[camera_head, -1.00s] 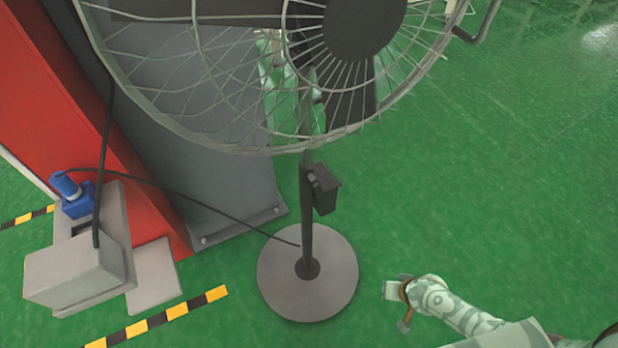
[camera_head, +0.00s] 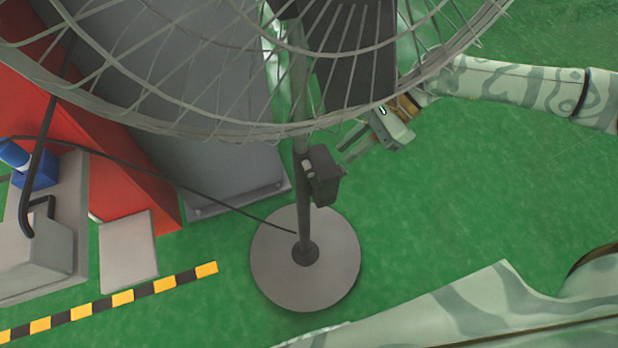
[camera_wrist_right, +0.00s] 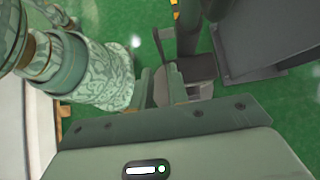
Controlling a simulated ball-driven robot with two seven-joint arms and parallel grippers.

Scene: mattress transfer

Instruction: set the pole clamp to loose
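The fan's pole (camera_head: 299,200) stands upright on a round grey base (camera_head: 270,265). A dark box-like fitting (camera_head: 325,178), with a small lighter piece on its side, sits on the pole below the fan cage. Which part is the clamp, and its setting, I cannot make out. My right gripper (camera_head: 347,144) is open, with a narrow gap between its fingers. It is empty behind and right of the fitting, its fingers pointing toward the pole, seemingly apart from it. In the right wrist view the pole (camera_wrist_right: 187,30) stands beyond the fingers (camera_wrist_right: 160,78). My left gripper is out of view.
The wire fan cage (camera_head: 200,125) hangs over the upper part. A red and grey column (camera_head: 225,175) stands behind left. A black cable (camera_head: 190,185) runs leftward from the pole toward a grey block (camera_head: 35,250).

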